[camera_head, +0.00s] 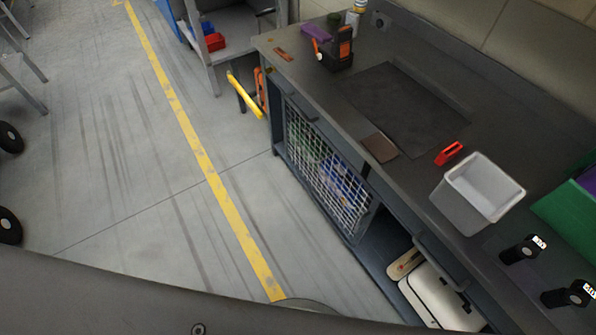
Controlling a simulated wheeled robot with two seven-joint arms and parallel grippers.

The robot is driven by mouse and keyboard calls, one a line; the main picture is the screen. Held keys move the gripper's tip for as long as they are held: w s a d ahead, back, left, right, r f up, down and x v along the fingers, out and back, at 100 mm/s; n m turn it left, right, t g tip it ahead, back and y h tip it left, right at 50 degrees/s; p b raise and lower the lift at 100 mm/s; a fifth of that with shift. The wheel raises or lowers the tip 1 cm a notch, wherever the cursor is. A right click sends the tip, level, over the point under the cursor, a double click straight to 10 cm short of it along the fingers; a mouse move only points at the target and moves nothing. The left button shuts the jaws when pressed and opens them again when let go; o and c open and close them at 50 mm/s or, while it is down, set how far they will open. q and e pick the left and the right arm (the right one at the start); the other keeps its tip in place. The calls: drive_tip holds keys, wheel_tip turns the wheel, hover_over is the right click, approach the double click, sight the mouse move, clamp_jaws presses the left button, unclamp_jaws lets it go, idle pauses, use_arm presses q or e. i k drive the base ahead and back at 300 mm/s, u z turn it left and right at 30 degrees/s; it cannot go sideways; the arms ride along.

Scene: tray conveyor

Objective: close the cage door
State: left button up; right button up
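The cage door (325,172) is a light wire-mesh panel in a dark frame, set in the front of the grey workbench (272,62), below its top. Blue and green items show through the mesh behind it. The panel looks roughly in line with the bench front, but I cannot tell whether it is fully shut or slightly ajar. No latch is clear at this size. Neither of my grippers shows in the head view.
On the bench top are a black mat (408,105), a grey bin (478,190), a red tool (449,153) and a black-orange device (337,50). A white case (440,295) sits on the low shelf right of the cage. A yellow bar (244,96) juts out left. The floor before the cage is clear.

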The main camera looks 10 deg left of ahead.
sight(364, 222)
drive_tip(key=z, duration=2.1)
drive_tip(key=k, duration=1.2)
drive_tip(key=u, duration=1.6)
drive_tip(key=i, duration=0.5)
drive_tip(key=u, duration=0.05)
